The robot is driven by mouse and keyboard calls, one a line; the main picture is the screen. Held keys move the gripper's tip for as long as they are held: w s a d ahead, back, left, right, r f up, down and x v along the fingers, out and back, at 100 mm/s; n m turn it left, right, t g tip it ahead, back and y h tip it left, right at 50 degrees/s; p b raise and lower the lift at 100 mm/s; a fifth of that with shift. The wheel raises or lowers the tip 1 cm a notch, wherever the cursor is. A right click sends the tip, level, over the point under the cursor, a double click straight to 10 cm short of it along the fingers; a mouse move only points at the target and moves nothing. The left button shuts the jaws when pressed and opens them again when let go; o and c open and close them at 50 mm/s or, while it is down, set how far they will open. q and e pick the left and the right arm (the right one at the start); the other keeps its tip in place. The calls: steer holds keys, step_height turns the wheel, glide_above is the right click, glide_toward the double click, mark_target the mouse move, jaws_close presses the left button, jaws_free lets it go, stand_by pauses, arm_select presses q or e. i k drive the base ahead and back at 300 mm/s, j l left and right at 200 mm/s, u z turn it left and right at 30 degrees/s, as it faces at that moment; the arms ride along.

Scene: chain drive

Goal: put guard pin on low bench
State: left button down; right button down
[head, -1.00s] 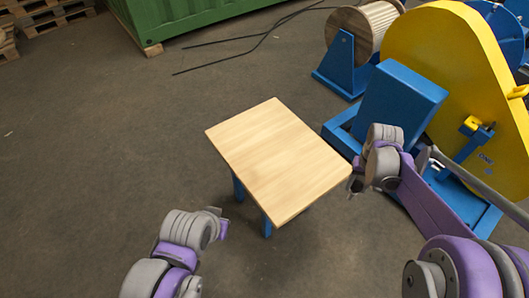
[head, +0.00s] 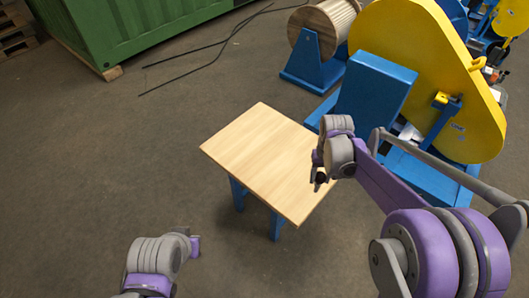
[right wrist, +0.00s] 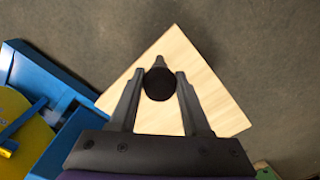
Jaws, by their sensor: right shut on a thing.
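The low bench (head: 255,150) has a bare light wood top and blue legs, and stands in the middle of the head view. My right gripper (head: 318,182) is at the bench's right edge in the picture. In the right wrist view, my right gripper (right wrist: 158,85) is shut on a dark round-ended piece, the guard pin (right wrist: 159,84), seen end-on with the bench top (right wrist: 205,100) behind it. Its height above the top is hard to tell. My left gripper (head: 193,245) is low in the head view, apart from the bench; its fingers do not show clearly.
A blue machine with a yellow guard (head: 425,60) stands right of the bench, close to my right arm. A wooden cable reel (head: 322,28) on a blue stand is behind. A green container (head: 130,30) and black rods (head: 205,62) lie farther back. Floor left of the bench is clear.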

mark_target(276, 159)
steer(key=i+j, duration=0.15)
steer(key=j, duration=0.15)
steer(key=i+j, duration=0.1)
steer(key=j, duration=0.2)
steer(key=i+j, duration=0.15)
steer(key=j, duration=0.15)
steer(key=i+j, duration=0.25)
steer(key=i, duration=0.15)
steer(key=i+j, duration=0.25)
steer(key=i, duration=0.1)
